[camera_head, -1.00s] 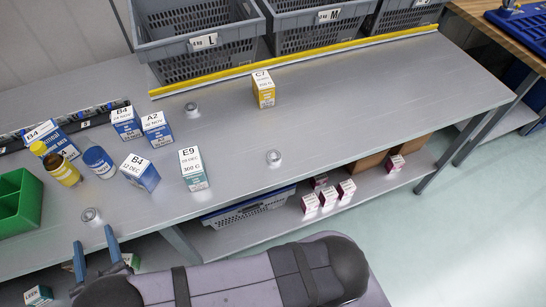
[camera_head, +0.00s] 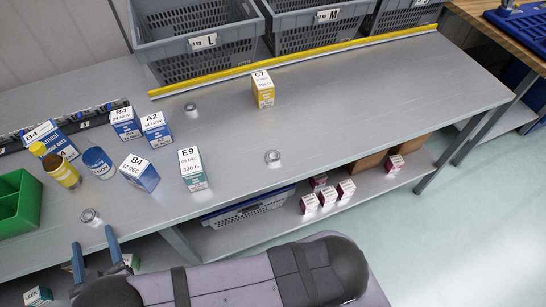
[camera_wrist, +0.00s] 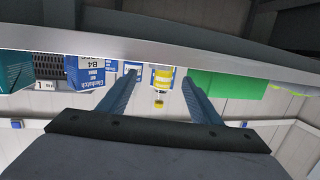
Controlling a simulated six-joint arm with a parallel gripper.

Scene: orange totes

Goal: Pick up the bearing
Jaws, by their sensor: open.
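Three small silver ring-shaped parts that look like bearings lie apart on the grey table in the head view: one near the front left edge (camera_head: 90,216), one near the middle front edge (camera_head: 273,157), and one further back (camera_head: 191,108). My gripper (camera_head: 94,246) is at the lower left, just in front of the table edge and close to the front left bearing. Its two blue fingers are apart with nothing between them. In the wrist view the gripper (camera_wrist: 160,88) also shows spread fingers, and no bearing is visible there.
A green bin (camera_head: 18,205) stands at the left edge. Blue and white boxes (camera_head: 140,172), a teal and white box (camera_head: 193,170), a yellow bottle (camera_head: 62,170) and a yellow box (camera_head: 263,90) stand on the table. Grey crates (camera_head: 195,50) line the back. The table's right side is clear.

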